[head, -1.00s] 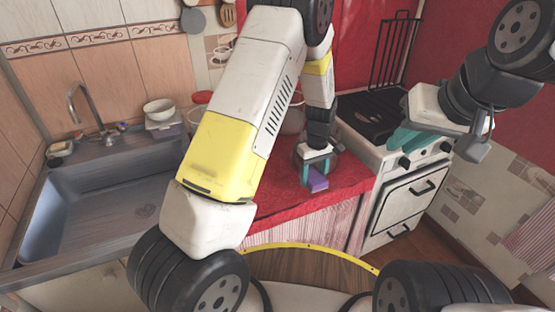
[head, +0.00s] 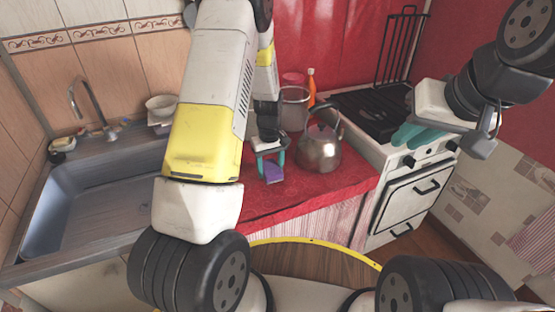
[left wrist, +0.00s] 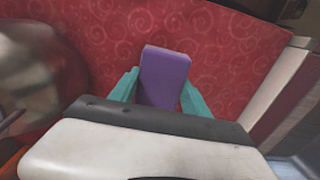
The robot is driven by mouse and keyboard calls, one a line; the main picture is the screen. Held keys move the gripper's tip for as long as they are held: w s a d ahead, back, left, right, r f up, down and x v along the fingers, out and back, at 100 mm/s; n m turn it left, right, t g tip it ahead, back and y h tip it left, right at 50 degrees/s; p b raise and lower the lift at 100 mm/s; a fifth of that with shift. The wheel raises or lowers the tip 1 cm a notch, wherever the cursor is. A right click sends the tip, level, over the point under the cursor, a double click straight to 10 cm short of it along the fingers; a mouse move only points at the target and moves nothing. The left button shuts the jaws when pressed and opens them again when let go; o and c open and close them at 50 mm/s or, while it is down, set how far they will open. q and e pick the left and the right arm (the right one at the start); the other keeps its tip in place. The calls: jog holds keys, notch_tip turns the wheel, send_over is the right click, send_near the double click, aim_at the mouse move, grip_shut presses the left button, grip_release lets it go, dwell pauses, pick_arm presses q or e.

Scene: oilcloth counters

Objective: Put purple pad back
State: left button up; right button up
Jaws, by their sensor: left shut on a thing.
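The purple pad (head: 273,173) is a small block in my left gripper (head: 269,164), above the red counter in the head view. In the left wrist view the purple pad (left wrist: 164,76) stands out between the two teal fingers of my left gripper (left wrist: 158,90), which is shut on it. The red patterned counter cloth shows behind it; I cannot tell the exact gap to the cloth. My right gripper (head: 418,135) hangs in front of the stove with its teal fingers pointing left; its opening is unclear.
A metal kettle (head: 320,150) stands on the red counter (head: 325,186), just right of my left gripper. A pot (head: 293,110) and an orange bottle (head: 311,87) stand behind. The stove (head: 372,115) is to the right, the sink (head: 105,190) to the left. The counter's front is clear.

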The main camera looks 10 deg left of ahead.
pick_arm(q)
jog(key=shift+a+f, duration=0.2)
jog(key=shift+f, duration=1.55)
jog(key=shift+f, duration=0.15)
jog(key=o, duration=1.3)
